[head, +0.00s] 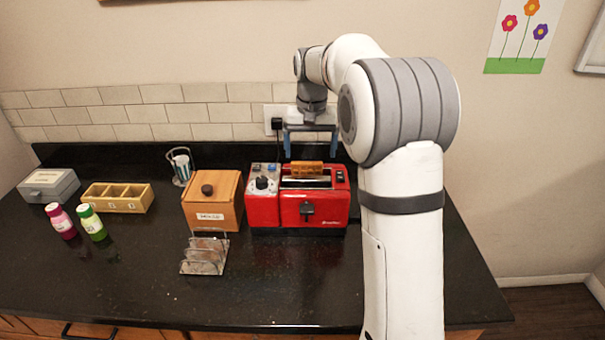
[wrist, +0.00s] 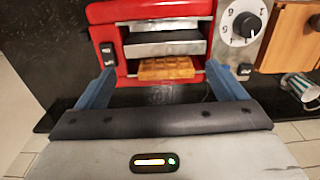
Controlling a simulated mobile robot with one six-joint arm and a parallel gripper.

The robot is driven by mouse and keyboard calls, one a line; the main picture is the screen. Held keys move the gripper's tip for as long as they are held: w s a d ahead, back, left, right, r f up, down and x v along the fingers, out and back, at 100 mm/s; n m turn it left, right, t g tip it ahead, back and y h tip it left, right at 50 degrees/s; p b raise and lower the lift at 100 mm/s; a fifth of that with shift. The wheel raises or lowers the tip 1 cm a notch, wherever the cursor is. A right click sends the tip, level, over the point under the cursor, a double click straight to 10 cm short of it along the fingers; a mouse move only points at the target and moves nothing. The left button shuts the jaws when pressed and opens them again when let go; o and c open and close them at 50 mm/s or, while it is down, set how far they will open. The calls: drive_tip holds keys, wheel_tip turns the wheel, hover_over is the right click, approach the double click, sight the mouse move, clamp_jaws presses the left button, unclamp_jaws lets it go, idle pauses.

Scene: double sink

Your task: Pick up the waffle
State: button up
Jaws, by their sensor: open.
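The golden-brown waffle (head: 306,167) stands partly out of the rear slot of the red toaster (head: 325,207). In the wrist view the waffle (wrist: 166,68) shows between my two fingers, beyond their tips, with the toaster (wrist: 100,35) around it. My gripper (head: 310,150) hangs above and behind the toaster in the head view, its blue fingers wide apart. It is open and empty, and the fingers do not appear to touch the waffle. The waffle's lower part is hidden in the slot.
A wooden box (head: 225,212) with a knob stands close left of the toaster. A metal rack (head: 205,256) is in front of it. A cup (head: 181,165), a divided yellow tray (head: 103,204), two bottles (head: 92,223) and a grey box (head: 48,190) stand farther left.

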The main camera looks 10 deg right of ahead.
sight(307, 162)
drive_tip(key=w, duration=0.1)
drive_tip(key=w+f, duration=0.2)
drive_tip(key=shift+w+f, duration=0.25)
drive_tip(key=shift+w, duration=0.1)
drive_tip(key=shift+w+f+p, duration=0.15)
drive_tip(key=shift+f+p, duration=0.7)
drive_tip(key=shift+f, duration=3.05)
drive_tip(key=c, duration=0.5)
